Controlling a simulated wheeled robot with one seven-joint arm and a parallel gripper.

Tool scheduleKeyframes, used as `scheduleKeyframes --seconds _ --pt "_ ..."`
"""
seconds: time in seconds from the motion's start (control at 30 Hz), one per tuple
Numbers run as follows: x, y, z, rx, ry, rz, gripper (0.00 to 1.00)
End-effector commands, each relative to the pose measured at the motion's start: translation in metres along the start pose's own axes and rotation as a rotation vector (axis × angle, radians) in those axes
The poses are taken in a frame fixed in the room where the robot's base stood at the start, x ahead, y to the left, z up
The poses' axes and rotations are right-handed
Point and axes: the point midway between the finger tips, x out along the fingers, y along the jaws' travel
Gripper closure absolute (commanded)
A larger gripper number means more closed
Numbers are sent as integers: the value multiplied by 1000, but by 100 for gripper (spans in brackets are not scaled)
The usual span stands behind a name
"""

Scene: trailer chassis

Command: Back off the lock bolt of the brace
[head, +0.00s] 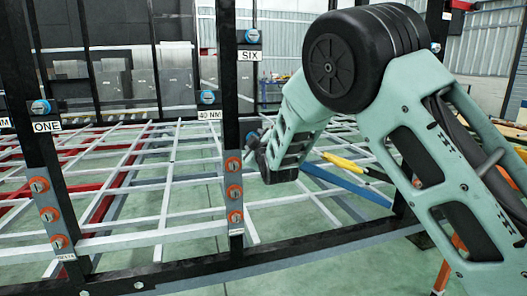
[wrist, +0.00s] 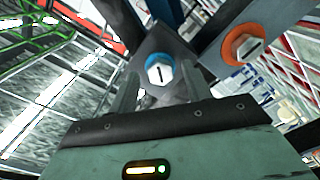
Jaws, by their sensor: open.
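My gripper (head: 262,152) is beside the dark post marked SIX, near its upper orange bolt, in the head view. An orange bolt (wrist: 242,47) sits on a grey bar to the right. No label in view names the lock bolt.
Post SIX carries a blue bolt (head: 252,36) high up and several orange bolts (head: 234,192). Post ONE has a blue bolt (head: 40,106) and orange bolts (head: 49,215). A white lattice (head: 172,180) lies behind. A dark beam (head: 290,252) crosses low in front.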

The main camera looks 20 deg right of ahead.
Motion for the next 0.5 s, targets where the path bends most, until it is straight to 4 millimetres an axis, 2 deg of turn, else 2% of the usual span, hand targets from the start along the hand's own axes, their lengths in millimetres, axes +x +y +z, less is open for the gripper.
scheduleKeyframes --seconds 0.17,0.5 --pt "-34 0 -1 2 -1 -3 51" --pt "-114 0 0 1 -1 -2 51"
